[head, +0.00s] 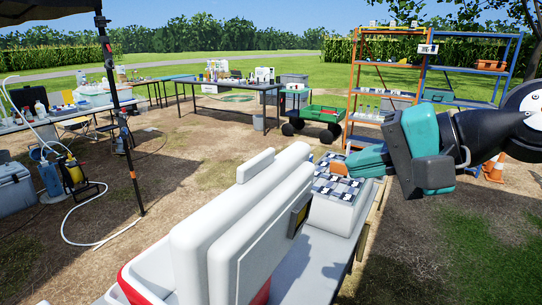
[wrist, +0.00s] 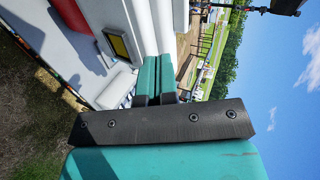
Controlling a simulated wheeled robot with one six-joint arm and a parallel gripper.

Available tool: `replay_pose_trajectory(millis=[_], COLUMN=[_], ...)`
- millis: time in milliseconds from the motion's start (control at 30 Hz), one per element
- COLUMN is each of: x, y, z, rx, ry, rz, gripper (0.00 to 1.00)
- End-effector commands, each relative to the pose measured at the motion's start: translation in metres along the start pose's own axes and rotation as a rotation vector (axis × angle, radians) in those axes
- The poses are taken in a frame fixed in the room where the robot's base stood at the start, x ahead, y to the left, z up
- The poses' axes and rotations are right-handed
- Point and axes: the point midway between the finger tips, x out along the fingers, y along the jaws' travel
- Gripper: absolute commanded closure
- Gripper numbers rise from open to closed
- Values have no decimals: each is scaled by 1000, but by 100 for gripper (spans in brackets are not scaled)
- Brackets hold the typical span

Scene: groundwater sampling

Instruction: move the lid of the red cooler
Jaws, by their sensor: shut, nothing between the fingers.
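The red cooler (head: 130,292) is at the bottom of the head view, mostly cut off, with its white inner wall showing. Its white lid (head: 245,235) stands raised on edge, tall and thick, with a dark, yellow-framed patch (head: 299,220) on its near end. In the wrist view the lid (wrist: 140,25) is at the top, with the patch (wrist: 118,45) and a red part of the cooler (wrist: 70,16). My teal gripper (head: 350,164) is beyond the lid to the right, apart from it. Its fingers (wrist: 158,62) are together and empty.
The cooler stands on a grey bench (head: 325,262). A white box (head: 335,212) with a checkered top (head: 338,186) sits just below my gripper.

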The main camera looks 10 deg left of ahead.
Motion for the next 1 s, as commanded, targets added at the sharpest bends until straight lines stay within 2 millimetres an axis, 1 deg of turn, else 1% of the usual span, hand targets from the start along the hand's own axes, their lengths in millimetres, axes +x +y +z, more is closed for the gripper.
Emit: replay_pose_trajectory(millis=[33, 100, 167, 233, 600, 700, 800, 1000], x=[2, 8, 14, 26, 103, 115, 125, 134], y=[-6, -10, -11, -12, -15, -26, -32, -35], z=[-4, -5, -5, -4, -4, -5, -5, -6], rx=[31, 53, 55, 54, 50, 48, 49, 49], ry=[2, 1, -1, -3, -1, 1, 2, 5], rz=[-25, -41, -42, -40, -36, -38, -38, -38], gripper=[100, 100, 100, 100, 100, 100, 100, 100])
